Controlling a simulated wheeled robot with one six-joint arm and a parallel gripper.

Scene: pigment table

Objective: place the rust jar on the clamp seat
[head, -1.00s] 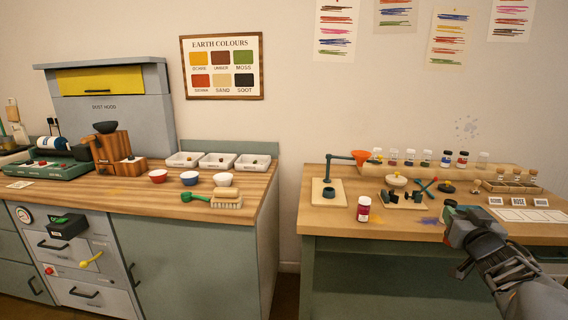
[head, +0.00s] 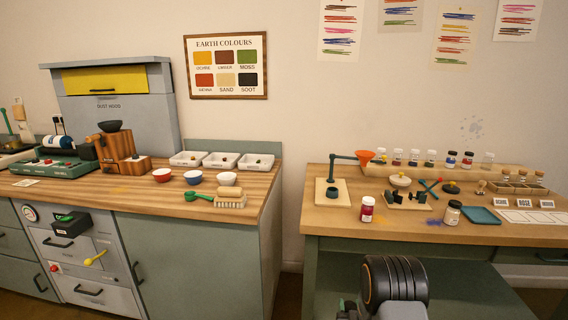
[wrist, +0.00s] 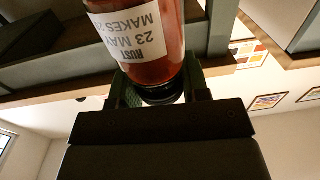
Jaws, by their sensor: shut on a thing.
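In the wrist view the rust jar (wrist: 168,68) is a red-brown jar with a white label reading RUST and a dark cap. My gripper (wrist: 158,92) is shut on it near the cap, and it is clear of any surface there. In the head view my arm is low at the bottom centre, in front of the right table; the held jar cannot be made out there.
A red jar (head: 367,209) with a white label stands left of the clamp. A white-labelled jar (head: 453,213) and a teal tray (head: 481,215) stand to its right. A funnel stand (head: 332,192) is at the left. A jar rack (head: 440,171) lines the back.

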